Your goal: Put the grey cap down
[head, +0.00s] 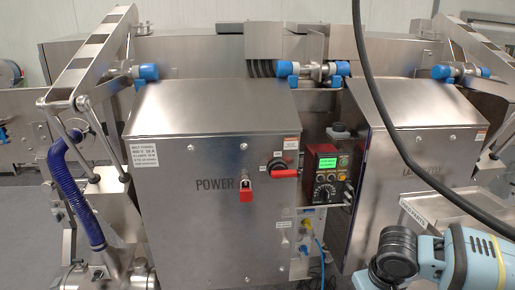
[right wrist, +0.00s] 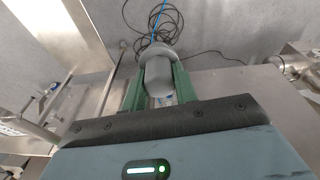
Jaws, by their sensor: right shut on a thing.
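The grey cap (right wrist: 157,72) is in the right wrist view, rounded, with a wider rim at its far end. My right gripper (right wrist: 158,82) has its two green fingers shut on the cap, one on each side. The cap is held out in front of the gripper, over or near a flat grey metal surface; I cannot tell whether it touches anything. In the head view only part of my right arm shows at the bottom right, and neither the cap nor the right fingers can be made out. My left gripper is not in view.
A steel cabinet marked POWER (head: 215,215) has a red padlock (head: 246,192) and a red switch (head: 285,172). A control box (head: 326,172) stands beside it. A metal tray (head: 455,213) is at the right. A black cable (head: 385,120) hangs in front. Loose cables (right wrist: 160,25) lie on the floor.

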